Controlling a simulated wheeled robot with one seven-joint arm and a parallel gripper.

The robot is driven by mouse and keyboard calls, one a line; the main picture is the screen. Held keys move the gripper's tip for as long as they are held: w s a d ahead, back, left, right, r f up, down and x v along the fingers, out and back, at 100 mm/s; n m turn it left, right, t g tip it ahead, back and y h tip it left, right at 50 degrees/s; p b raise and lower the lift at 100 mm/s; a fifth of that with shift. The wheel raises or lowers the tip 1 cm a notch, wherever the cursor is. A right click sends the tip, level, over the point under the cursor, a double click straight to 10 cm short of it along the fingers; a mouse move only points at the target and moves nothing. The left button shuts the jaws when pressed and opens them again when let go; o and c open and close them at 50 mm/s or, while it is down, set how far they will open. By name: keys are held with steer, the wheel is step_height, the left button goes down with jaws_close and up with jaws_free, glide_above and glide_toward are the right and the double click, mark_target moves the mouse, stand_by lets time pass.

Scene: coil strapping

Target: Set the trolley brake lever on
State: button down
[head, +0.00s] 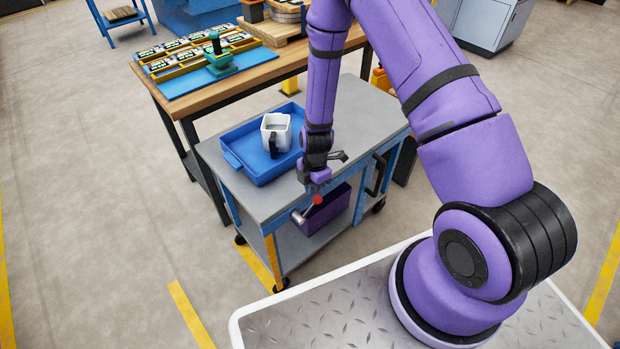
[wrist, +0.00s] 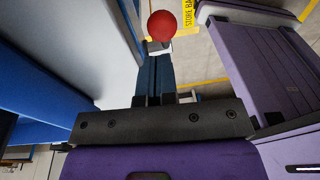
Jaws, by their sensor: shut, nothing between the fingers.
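The brake lever has a red ball knob (head: 318,199) and a short grey arm (head: 303,214). It is on the near side of the grey-topped trolley (head: 345,118), just below the top's edge. In the head view the lever slants, with the knob up and to the right. My gripper (head: 308,184) is just above the knob, beside the trolley edge. In the wrist view the red knob (wrist: 162,25) is just beyond the tips of my shut, empty fingers (wrist: 157,58). I cannot tell whether they touch it.
A purple bin (head: 322,212) is on the lower shelf. A black handle (head: 376,175) is to the right. A wooden workbench (head: 262,66) stands behind. Floor to the left is clear.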

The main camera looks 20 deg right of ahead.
steer(key=shift+d+f, duration=0.35)
steer(key=shift+f, duration=0.55)
steer(key=shift+d, duration=0.1)
steer(key=shift+w+d+f+y, duration=0.1)
steer(key=shift+d+f+y, duration=0.25)
steer(key=shift+y, duration=0.15)
steer(key=shift+g+y, duration=0.4)
steer(key=shift+y, duration=0.5)
steer(key=shift+w+d+f, duration=0.25)
steer(key=shift+d+f, duration=0.4)
steer(key=shift+f, duration=0.3)
steer(key=shift+w+d+f, duration=0.2)
steer(key=shift+d+f, duration=0.4)
steer(key=shift+f, duration=0.45)
